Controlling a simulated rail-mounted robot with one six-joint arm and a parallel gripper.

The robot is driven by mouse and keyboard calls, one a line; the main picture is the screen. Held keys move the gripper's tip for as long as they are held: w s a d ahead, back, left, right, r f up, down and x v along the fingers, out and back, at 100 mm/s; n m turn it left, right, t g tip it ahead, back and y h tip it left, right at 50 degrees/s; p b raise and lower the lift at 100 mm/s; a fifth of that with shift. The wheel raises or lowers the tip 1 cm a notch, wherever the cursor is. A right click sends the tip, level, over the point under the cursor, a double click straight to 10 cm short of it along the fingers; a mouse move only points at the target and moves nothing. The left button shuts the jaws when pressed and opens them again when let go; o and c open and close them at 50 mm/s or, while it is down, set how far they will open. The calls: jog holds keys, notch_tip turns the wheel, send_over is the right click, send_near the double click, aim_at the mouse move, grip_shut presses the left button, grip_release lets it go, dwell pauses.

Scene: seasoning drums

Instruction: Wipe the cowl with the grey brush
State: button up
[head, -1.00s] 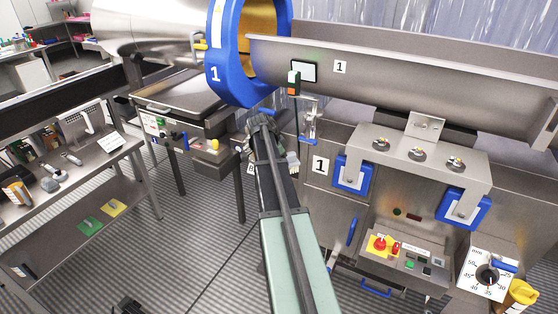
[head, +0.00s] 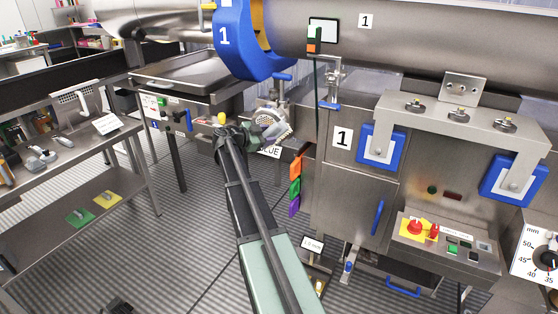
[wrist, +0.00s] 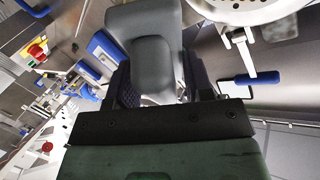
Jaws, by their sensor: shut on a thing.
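My gripper (wrist: 152,88) is shut on a grey, smooth, rounded block, the grey brush (wrist: 150,45), which stands out beyond the fingers in the wrist view. Its bristles cannot be made out. In the head view my gripper (head: 246,141) is in front of the machines, below the blue collar (head: 232,50) marked 1 at the drum's mouth. A round, pale, perforated part (head: 274,123) shows just right of my gripper; it also shows in the wrist view (wrist: 238,8), apart from the brush. I cannot tell for certain which part is the cowl.
A blue-tipped lever (wrist: 250,78) is close right of the gripper. The machine front (head: 342,190) with a control panel (head: 445,243) stands right. A bench (head: 75,150) with small tools stands left. Orange, green and purple tags (head: 295,185) hang near the arm. Floor is open lower left.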

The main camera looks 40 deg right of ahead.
jog(key=w+a+f+n+t+h+b, duration=0.1)
jog(key=w+a+f+t+h+b, duration=0.45)
jog(key=w+b, duration=0.5)
jog(key=shift+g+h, duration=0.55)
jog(key=shift+g, duration=0.4)
jog(key=shift+w+d+r, duration=0.1)
jog(key=shift+w+d, duration=0.05)
jog(key=shift+d, duration=0.65)
jog(key=shift+w+d+r, duration=0.15)
jog(key=shift+d, duration=0.65)
jog(key=shift+w+d+r, duration=0.1)
jog(key=shift+w+d, duration=0.05)
jog(key=shift+d, duration=0.65)
jog(key=shift+w+d, duration=0.2)
jog(key=shift+d, duration=0.5)
